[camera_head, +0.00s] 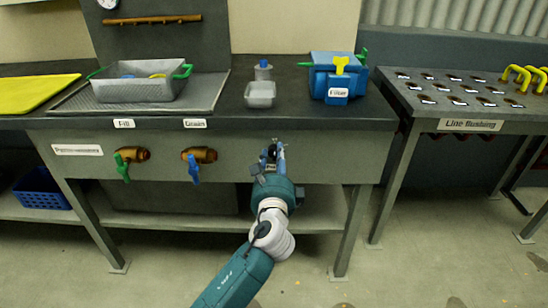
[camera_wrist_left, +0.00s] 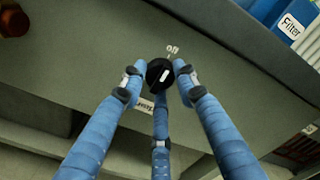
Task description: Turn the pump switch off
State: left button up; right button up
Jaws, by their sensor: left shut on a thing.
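The pump switch is a round black knob (camera_wrist_left: 157,72) with a white mark, on the front panel of the grey bench. In the left wrist view an "Off" label (camera_wrist_left: 173,49) sits just above and right of it, and a partly hidden white label (camera_wrist_left: 145,104) sits below it. My left gripper (camera_wrist_left: 160,74) has its blue fingers around the knob and is shut on it. In the head view my left gripper (camera_head: 272,157) reaches the panel and hides most of the knob. My right gripper is not in view.
Left of the switch on the panel are a blue-handled valve (camera_head: 195,163) and a green-handled valve (camera_head: 125,163). On the bench stand a grey tray (camera_head: 138,91), a small grey container (camera_head: 260,97) and a blue filter box (camera_head: 338,78). A second table (camera_head: 425,118) stands to the right.

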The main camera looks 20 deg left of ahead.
pick_arm(q)
jog(key=shift+d+f+n, duration=0.2)
jog(key=shift+f+n, duration=0.1)
jog(key=o, duration=1.2)
jog(key=shift+c, duration=0.2)
jog(key=shift+r, duration=0.1)
jog(key=v, duration=1.2)
